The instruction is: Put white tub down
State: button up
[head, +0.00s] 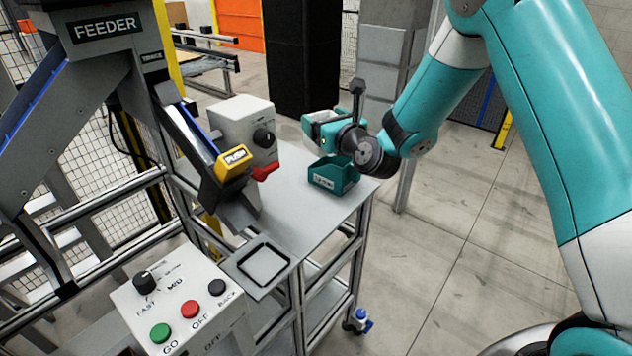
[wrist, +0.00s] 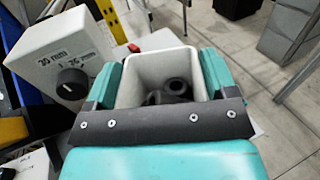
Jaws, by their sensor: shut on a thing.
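In the wrist view, the white tub (wrist: 160,64) sits between the two teal fingers of my gripper (wrist: 161,77), which is shut on it. Dark round parts lie inside the tub, and its lower part is hidden. In the head view my gripper (head: 322,124) is above the right part of the grey table, and the tub is mostly hidden by it. A teal bin (head: 334,178) with a label stands on the table just below my gripper. I cannot tell the exact gap between them.
A grey box with a black knob (head: 244,128) stands left of my gripper. The feeder chute with a yellow PUSH end (head: 234,158) reaches over the table (head: 300,212). A square-framed plate (head: 263,264) is at the near edge, beside a button panel (head: 180,305). The table's middle is clear.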

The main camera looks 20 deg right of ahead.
jog(key=shift+w+d+r, duration=0.15)
jog(key=shift+d+r, duration=0.05)
jog(key=shift+d, duration=0.1)
notch_tip(320, 180, down, 20)
jog(key=b, duration=1.4)
jog(key=shift+w+r, duration=0.1)
jog(key=shift+f+b, duration=0.25)
jog(key=shift+b, duration=0.05)
jog(key=o, duration=0.9)
jog(key=shift+r, duration=0.1)
